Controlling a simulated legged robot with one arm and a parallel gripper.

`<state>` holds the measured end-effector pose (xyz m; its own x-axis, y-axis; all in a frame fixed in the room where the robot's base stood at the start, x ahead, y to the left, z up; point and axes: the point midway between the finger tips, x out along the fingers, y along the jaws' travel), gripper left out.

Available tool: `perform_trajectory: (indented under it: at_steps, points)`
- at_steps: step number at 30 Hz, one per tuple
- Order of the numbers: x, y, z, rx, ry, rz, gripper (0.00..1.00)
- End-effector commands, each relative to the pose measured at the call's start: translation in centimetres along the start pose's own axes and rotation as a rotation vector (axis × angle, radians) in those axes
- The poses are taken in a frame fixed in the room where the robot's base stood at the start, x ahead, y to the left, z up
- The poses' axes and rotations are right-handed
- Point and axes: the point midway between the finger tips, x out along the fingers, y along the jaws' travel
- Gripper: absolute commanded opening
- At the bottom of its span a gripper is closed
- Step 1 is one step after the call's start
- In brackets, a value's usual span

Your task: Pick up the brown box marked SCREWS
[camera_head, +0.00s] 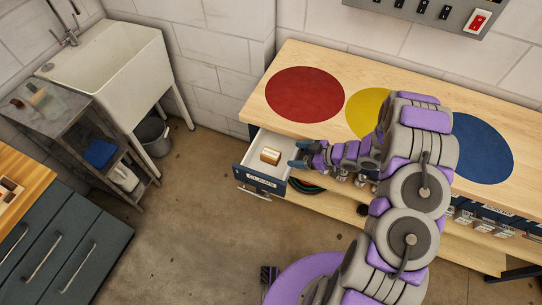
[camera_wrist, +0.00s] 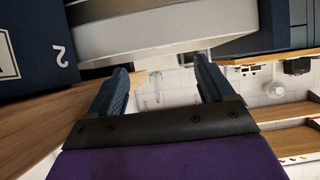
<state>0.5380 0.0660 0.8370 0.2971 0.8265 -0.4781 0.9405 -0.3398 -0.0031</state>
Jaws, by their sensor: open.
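A small brown box (camera_head: 270,156) with a pale label sits inside an open drawer (camera_head: 245,163) below the left end of the wooden bench in the head view. The label's writing is too small to read. My gripper (camera_head: 299,154) is just right of the drawer, apart from the box, with its fingers pointing left. In the wrist view my gripper (camera_wrist: 162,67) shows its two dark fingers spread wide with nothing held between them. The box cannot be made out in the wrist view.
The bench top (camera_head: 292,57) carries red (camera_head: 305,95), yellow (camera_head: 364,108) and blue (camera_head: 470,148) discs. A lower shelf (camera_head: 330,205) runs below it. A sink (camera_head: 110,65), bucket (camera_head: 153,135) and dark cabinet (camera_head: 70,245) stand left. The floor before the drawer is clear.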

Motion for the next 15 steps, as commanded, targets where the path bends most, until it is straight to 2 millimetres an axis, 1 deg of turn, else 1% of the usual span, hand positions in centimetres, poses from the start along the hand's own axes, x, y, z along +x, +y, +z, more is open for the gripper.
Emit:
perform_trajectory:
  at_steps: [1,9,12,15]
  points:
    - [1.1,-0.1,0.1,-0.002,0.001,-0.004,0.82]
    - [5.4,0.0,0.2,-0.001,-0.001,-0.001,0.82]
    - [6.4,0.0,0.1,-0.001,0.000,0.000,0.82]
    - [6.9,0.0,0.1,-0.001,0.000,0.001,0.82]
